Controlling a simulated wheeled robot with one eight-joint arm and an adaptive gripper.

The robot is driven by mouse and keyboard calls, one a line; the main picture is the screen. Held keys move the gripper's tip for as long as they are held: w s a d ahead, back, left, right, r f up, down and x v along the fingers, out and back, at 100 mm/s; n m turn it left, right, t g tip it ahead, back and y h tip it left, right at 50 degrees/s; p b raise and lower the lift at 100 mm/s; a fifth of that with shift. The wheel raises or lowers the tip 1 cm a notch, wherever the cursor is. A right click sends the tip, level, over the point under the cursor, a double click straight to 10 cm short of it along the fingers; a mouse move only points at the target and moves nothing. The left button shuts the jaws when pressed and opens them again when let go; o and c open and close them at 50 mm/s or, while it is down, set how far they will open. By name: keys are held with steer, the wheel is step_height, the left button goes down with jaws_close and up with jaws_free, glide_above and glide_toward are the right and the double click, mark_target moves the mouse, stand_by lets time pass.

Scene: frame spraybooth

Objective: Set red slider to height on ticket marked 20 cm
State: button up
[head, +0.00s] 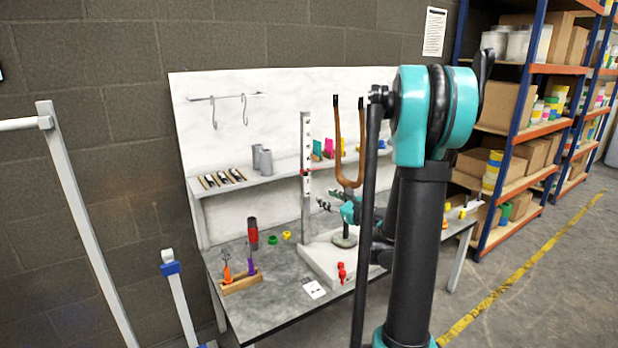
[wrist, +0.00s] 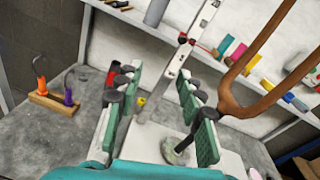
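An upright pale post (head: 306,140) with dark marks stands at the bench, and a small red piece, seemingly the red slider (head: 305,173), sits partway up it. In the wrist view the red piece (wrist: 183,39) shows on the tilted post (wrist: 173,75), above the fingers. A small white ticket (head: 314,289) lies on the bench front; its writing is too small to read. My gripper (wrist: 160,103) is open and empty, its green-padded fingers wide apart, below the red piece and apart from it. In the head view my gripper (head: 326,201) is beside the post, partly hidden.
A brown forked frame (head: 348,165) stands right of the post, close to my gripper. A white base (head: 325,262) with a red item (head: 341,272) is below. A wooden tool holder (head: 241,282), red-black cylinder (head: 253,233) and shelf (head: 275,180) are left. Bare bench shows front left.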

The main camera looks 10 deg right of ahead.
steer(key=w+d+m+t, duration=0.1)
steer(key=w+d+m, duration=0.1)
steer(key=d+m, duration=0.1)
glide_toward(307, 174)
steer(key=shift+h, duration=0.3)
steer(key=x, duration=0.8)
steer(key=shift+a+r, duration=0.15)
steer(key=shift+a, duration=0.1)
jaws_close()
